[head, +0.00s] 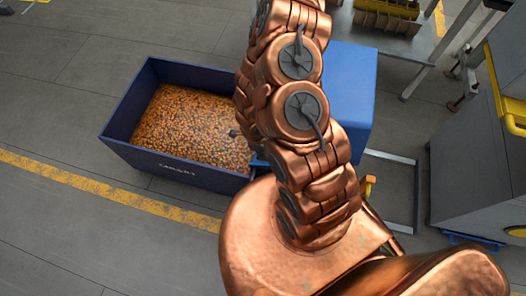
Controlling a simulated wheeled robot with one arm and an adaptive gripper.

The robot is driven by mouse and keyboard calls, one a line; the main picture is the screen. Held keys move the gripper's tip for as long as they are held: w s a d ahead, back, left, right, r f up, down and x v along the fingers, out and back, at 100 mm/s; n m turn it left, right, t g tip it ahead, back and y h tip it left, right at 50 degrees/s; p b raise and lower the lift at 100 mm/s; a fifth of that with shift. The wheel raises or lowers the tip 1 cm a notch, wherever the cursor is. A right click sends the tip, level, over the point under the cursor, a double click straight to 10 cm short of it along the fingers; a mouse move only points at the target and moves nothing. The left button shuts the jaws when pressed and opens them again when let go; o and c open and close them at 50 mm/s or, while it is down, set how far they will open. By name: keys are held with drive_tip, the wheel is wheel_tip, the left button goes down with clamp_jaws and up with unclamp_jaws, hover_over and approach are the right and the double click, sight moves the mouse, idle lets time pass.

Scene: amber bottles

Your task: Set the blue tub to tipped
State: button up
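The blue tub (175,165) stands left of the centre in the head view, open at the top. It is filled with many small amber bottles (190,115) and looks level, not tilted. Its right end is hidden behind my copper-coloured arm. My arm rises through the middle of the view and leaves it at the top edge. My gripper cannot be made out. A small dark piece shows at the tub's right side beside my arm; I cannot tell what it belongs to.
A blue box-shaped body (350,95) stands right of my arm, with a grey floor frame (405,190) beside it. A grey cabinet with yellow trim (475,150) is at the right. A metal table (395,40) stands behind. Floor left of the tub is clear, with a yellow line (100,187).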

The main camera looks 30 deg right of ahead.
drive_tip(key=o, duration=0.4)
drive_tip(key=shift+r, duration=0.1)
drive_tip(key=shift+w+a+r, duration=0.25)
drive_tip(key=shift+r, duration=1.7)
drive_tip(key=shift+w+a+r, duration=0.25)
drive_tip(key=shift+r, duration=1.65)
drive_tip(key=shift+w+a+r, duration=0.25)
drive_tip(key=shift+r, duration=1.7)
